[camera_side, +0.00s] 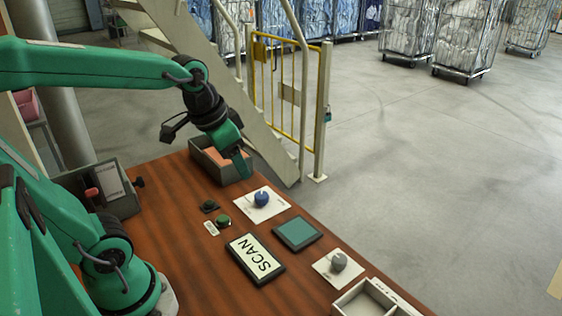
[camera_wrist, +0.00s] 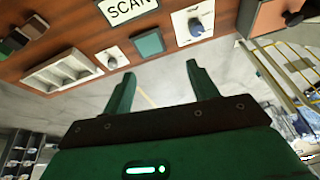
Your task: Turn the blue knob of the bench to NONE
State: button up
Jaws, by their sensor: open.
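The blue knob (camera_side: 261,199) stands on a white square plate (camera_side: 249,212) on the wooden bench (camera_side: 200,270). In the wrist view the blue knob (camera_wrist: 196,27) is near the top, right of centre, on its white plate. The marks on the plate are too small to read, so I cannot tell its setting. My gripper (camera_side: 243,168) is in the air above the bench's far edge, behind the knob and apart from it. In the wrist view my gripper (camera_wrist: 160,72) has its two green fingers spread, with nothing between them.
A grey knob (camera_side: 339,261), teal pad (camera_side: 298,233), SCAN sign (camera_side: 255,258) and pale compartment tray (camera_side: 365,301) are on the bench. A grey open box (camera_side: 222,163) with orange contents sits under my gripper. A green button (camera_side: 223,221) is left of the blue knob.

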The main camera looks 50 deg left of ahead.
jog(key=w+a+f+m+g, duration=0.2)
jog(key=w+a+f, duration=0.3)
jog(key=w, duration=0.3)
jog(key=m+g, duration=0.2)
send_near(261, 195)
jog(key=shift+w+a+f, duration=0.2)
jog(key=shift+f, duration=0.2)
jog(key=shift+f, duration=0.1)
jog(key=shift+f, duration=3.8)
jog(key=c, duration=1)
